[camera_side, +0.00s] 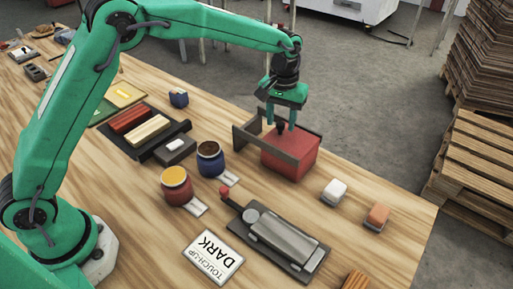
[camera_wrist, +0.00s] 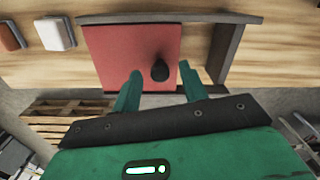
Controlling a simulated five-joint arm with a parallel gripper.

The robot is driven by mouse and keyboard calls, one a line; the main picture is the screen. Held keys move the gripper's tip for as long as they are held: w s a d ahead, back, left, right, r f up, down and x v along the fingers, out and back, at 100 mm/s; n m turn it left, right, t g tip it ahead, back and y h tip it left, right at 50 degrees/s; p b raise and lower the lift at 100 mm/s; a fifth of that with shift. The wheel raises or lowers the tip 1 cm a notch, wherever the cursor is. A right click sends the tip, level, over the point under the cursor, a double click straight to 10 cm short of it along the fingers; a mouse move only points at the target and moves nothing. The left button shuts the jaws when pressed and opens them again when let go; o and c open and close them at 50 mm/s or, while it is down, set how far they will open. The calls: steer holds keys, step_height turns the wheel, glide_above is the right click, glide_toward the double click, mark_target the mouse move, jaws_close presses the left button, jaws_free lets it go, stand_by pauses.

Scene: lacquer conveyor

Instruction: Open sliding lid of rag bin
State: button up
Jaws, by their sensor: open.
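The rag bin (camera_side: 296,160) is a red box near the table's far edge, with dark grey rails (camera_side: 249,144) reaching left past it. Its flat red lid (camera_wrist: 112,58) fills the area over the box in the wrist view, and I see no opening into the bin. A black knob (camera_wrist: 160,71) stands on the lid. My gripper (camera_side: 281,121) is open and points down over the lid. In the wrist view its fingers (camera_wrist: 160,68) are on either side of the knob, with a gap visible to each finger.
In the wrist view, bare table shows between the lid and the rails' end bar (camera_wrist: 222,52). A white block (camera_side: 334,192) and an orange block (camera_side: 377,216) sit right of the bin. Two jars (camera_side: 210,160) and a dark clamp-like tool (camera_side: 280,238) stand nearer the camera.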

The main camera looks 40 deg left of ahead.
jaws_close()
steer(key=a, duration=0.9)
jaws_free()
steer(key=shift+d, duration=0.1)
steer(key=shift+r, duration=0.15)
step_height(320, 180, up, 8)
steer(key=shift+f, duration=0.2)
stand_by(0.4)
